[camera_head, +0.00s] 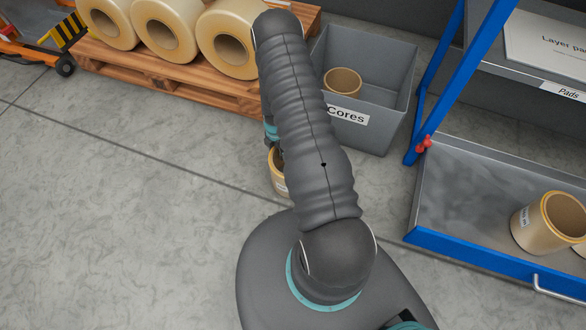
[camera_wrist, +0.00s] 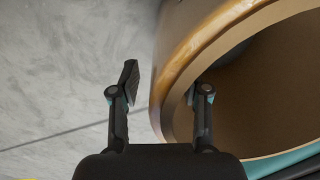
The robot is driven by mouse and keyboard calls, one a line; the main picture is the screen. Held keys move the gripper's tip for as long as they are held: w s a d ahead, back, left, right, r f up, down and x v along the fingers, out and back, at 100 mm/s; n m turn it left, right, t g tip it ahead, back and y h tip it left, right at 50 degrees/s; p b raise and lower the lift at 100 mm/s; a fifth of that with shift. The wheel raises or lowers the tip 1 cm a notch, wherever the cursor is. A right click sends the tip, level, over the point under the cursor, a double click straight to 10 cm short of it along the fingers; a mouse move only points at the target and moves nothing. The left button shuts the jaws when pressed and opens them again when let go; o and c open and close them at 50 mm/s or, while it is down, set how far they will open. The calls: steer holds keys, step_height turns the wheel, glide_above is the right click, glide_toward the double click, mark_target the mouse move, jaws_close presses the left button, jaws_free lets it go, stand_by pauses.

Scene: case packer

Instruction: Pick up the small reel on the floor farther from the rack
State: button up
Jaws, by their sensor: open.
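A small tan reel (camera_head: 279,178) with a white label stands on the floor, partly hidden behind my arm in the head view. In the wrist view the reel (camera_wrist: 175,75) is close up on the right, its round hole facing the camera. My gripper (camera_wrist: 165,88) is open with the reel's wall between its fingers. The left finger is outside the reel, with a gap to the wall. The right finger is over the hole and seems to reach into it; its tip is hidden by the rim. In the head view my arm hides the gripper.
A grey "Cores" bin (camera_head: 387,130) with a tan core inside stands just behind the reel. A wooden pallet (camera_head: 180,75) with large film rolls is behind left. The blue rack (camera_head: 470,258) at right holds tan reels on its lower tray. Floor at left is clear.

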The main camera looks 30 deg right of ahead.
jaws_close()
steer(key=shift+r, duration=0.1)
